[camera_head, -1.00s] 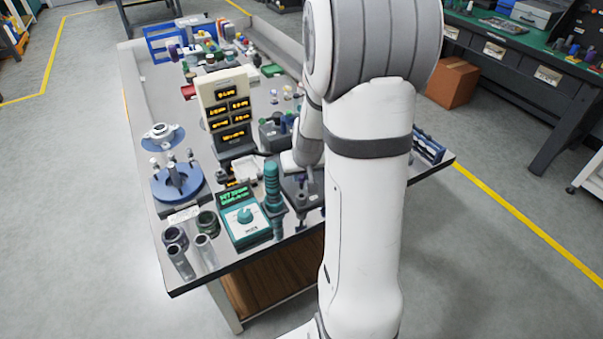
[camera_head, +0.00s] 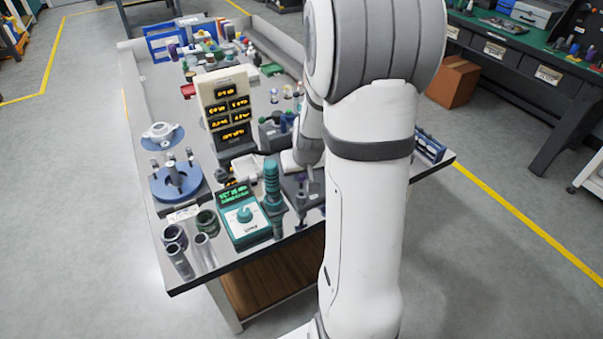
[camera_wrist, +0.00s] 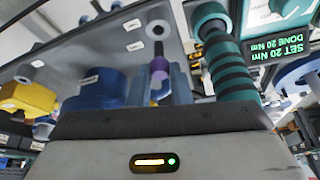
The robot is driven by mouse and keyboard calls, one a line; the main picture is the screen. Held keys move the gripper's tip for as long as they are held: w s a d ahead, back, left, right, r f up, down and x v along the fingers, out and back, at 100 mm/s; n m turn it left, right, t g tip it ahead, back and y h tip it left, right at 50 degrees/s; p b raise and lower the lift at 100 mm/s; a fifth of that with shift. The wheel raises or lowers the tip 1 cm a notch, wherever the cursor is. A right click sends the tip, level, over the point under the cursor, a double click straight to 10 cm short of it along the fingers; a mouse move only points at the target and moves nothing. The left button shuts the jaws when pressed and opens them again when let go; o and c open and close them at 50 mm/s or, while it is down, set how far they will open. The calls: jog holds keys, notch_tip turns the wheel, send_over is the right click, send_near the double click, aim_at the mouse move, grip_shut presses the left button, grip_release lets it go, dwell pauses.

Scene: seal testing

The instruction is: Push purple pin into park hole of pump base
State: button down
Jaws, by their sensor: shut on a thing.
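The purple pin (camera_wrist: 159,67) is between the fingers of my gripper (camera_wrist: 160,84) in the wrist view, with a grey end pointing toward a grey plate. My gripper is shut on it. The grey plate, seemingly the pump base (camera_wrist: 95,40), has several round holes with pale rims; one rim (camera_wrist: 158,30) lies just beyond the pin's end. I cannot tell whether the pin's tip is inside a hole or short of it. In the head view my arm hides much of the gripper and the plate.
A teal ribbed handle (camera_wrist: 230,65) stands close beside my gripper, with a teal torque unit (camera_head: 245,218) next to it. A display tower (camera_head: 228,110) stands behind. A blue round fixture (camera_head: 178,184) and dark cylinders are at left. The table's front edge is close.

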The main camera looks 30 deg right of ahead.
aim_at(302, 187)
jog(key=shift+f+b, duration=1)
jog(key=shift+f, duration=0.05)
jog(key=shift+f, duration=0.15)
jog(key=shift+f+b, duration=0.55)
jog(key=shift+b, duration=0.2)
jog(key=shift+f+b, duration=0.95)
jog(key=shift+b, duration=0.15)
dwell(0.9)
jog(key=c, duration=1.2)
grip_release()
jog(key=shift+c, duration=0.2)
jog(key=shift+r, duration=0.1)
notch_tip(302, 187, up, 9)
jog(key=p, duration=0.6)
jog(key=shift+p, duration=0.35)
